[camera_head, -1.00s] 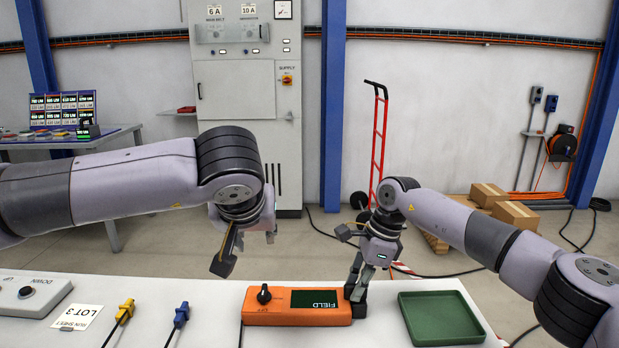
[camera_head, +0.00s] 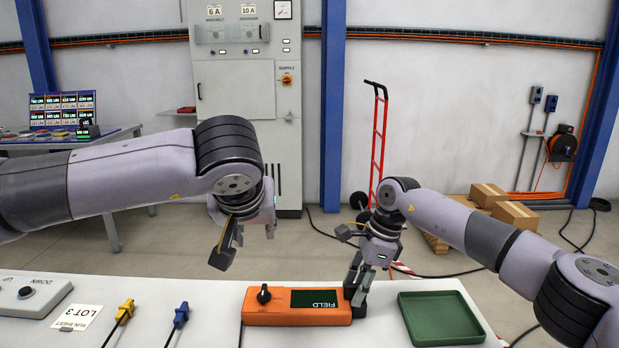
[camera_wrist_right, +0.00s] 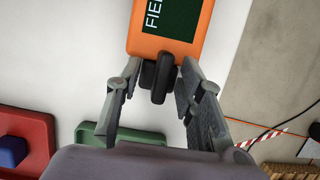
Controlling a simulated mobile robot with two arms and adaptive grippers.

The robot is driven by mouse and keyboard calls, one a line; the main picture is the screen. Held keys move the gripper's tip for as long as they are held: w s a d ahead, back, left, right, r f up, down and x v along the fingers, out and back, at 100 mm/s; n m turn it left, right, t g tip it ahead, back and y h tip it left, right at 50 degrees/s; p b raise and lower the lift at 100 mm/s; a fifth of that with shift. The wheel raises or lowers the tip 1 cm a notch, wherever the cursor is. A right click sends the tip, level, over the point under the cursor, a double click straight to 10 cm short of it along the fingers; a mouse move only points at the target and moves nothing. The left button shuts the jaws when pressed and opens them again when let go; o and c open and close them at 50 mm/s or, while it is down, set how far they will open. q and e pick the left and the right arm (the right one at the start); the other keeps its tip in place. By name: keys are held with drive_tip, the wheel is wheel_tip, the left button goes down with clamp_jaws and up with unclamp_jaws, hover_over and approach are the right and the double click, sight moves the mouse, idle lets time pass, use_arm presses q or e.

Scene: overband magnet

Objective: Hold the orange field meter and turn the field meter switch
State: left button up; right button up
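The orange field meter (camera_head: 330,313) lies on the white table, its dark FIELD screen upside down in the head view. Its black switch knob (camera_head: 264,294) sits at its left end. In the right wrist view a black grip (camera_wrist_right: 157,76) stands at the near end of the meter (camera_wrist_right: 150,45). My right gripper (camera_head: 357,288) is down at that end. Its fingers (camera_wrist_right: 157,85) stand on both sides of the grip; whether both press on it I cannot tell. My left gripper (camera_head: 246,244) is open and empty, above and behind the knob, apart from the meter.
A green tray (camera_head: 473,341) is just right of the meter. Yellow (camera_head: 126,310) and blue (camera_head: 181,314) plugs with cables, a run sheet (camera_head: 77,317) and a grey button box (camera_head: 27,294) lie to the left. Bare table lies between the blue plug and the meter.

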drive_tip(key=shift+r, duration=0.1)
drive_tip(key=a+p+v, duration=0.2)
drive_tip(key=p+v, duration=0.7)
drive_tip(key=v, duration=1)
drive_tip(key=shift+r, duration=0.6)
drive_tip(key=shift+a, duration=0.1)
